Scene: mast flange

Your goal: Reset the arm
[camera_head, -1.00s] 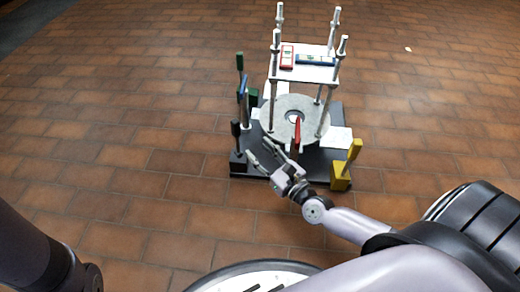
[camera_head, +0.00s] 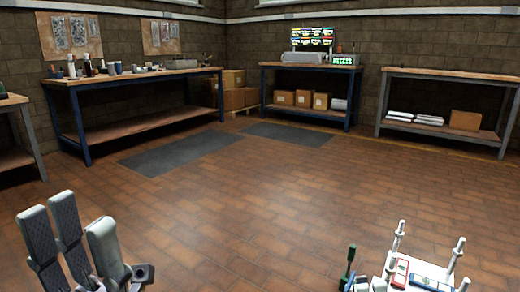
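My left gripper (camera_head: 82,236) is at the lower left of the head view, fingers pointing up. Its grey-padded fingers stand apart with nothing between them, so it is open and empty. My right gripper is not in view. The mast fixture shows only in part at the lower right corner. Its white top plate (camera_head: 420,287) carries a red-and-white level (camera_head: 400,272) and a blue-and-white level (camera_head: 432,279), among white-capped posts (camera_head: 456,254). A dark green handle (camera_head: 348,262) stands left of it. The fixture's lower part is cut off by the frame edge.
A long blue-legged workbench (camera_head: 130,78) stands at the back left, another bench (camera_head: 310,68) at the back middle, and a third (camera_head: 450,75) at the right. Cardboard boxes (camera_head: 232,90) stand between the first two. Grey mats (camera_head: 182,153) lie on the open brick floor (camera_head: 270,200).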

